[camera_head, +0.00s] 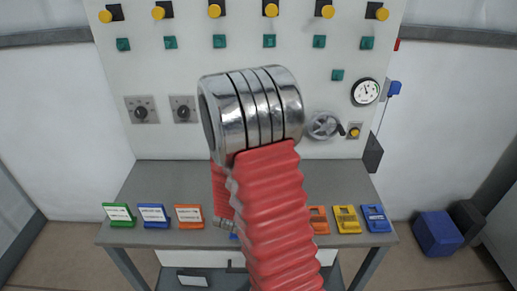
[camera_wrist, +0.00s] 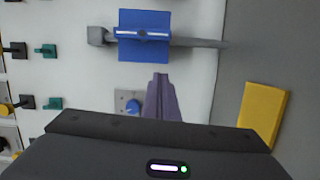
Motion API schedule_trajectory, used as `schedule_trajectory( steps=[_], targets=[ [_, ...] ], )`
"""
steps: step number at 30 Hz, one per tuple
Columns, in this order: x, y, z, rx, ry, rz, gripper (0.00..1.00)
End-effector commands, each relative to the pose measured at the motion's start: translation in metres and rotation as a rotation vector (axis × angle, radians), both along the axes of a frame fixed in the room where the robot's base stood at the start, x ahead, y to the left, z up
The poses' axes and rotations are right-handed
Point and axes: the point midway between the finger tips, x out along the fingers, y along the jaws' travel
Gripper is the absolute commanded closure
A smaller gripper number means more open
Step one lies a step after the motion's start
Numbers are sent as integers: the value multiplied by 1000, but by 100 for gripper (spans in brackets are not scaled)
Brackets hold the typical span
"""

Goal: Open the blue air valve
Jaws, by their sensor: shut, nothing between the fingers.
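A blue rectangular part (camera_wrist: 143,52), crossed by a grey bar, is at the top of the wrist view. It looks like the blue valve, but I cannot tell whether it is open or closed. A small blue knob (camera_wrist: 133,108) on a grey plate sits below it, beside my fingers. My gripper (camera_wrist: 160,78) is shut and empty, its tips just below the blue part in the picture; I cannot tell if they touch it. In the head view my arm hides the gripper and the panel's middle. A blue part (camera_head: 395,88) also shows at the panel's right edge.
A grey table (camera_head: 155,180) stands before the white panel (camera_head: 160,70), with coloured label holders on it. The panel carries yellow knobs, teal squares, a gauge (camera_head: 365,91) and a handwheel (camera_head: 323,126). A yellow block (camera_wrist: 263,114) shows at right in the wrist view.

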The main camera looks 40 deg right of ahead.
Motion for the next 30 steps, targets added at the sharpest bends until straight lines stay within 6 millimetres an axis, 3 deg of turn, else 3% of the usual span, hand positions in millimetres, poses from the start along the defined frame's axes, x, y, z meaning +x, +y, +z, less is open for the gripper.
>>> schedule_trajectory(
  steps=[7,30],
  targets=[
    [-14,21,0,-1,1,2,100],
    [-8,28,4,45,-24,29,100]
  ],
)
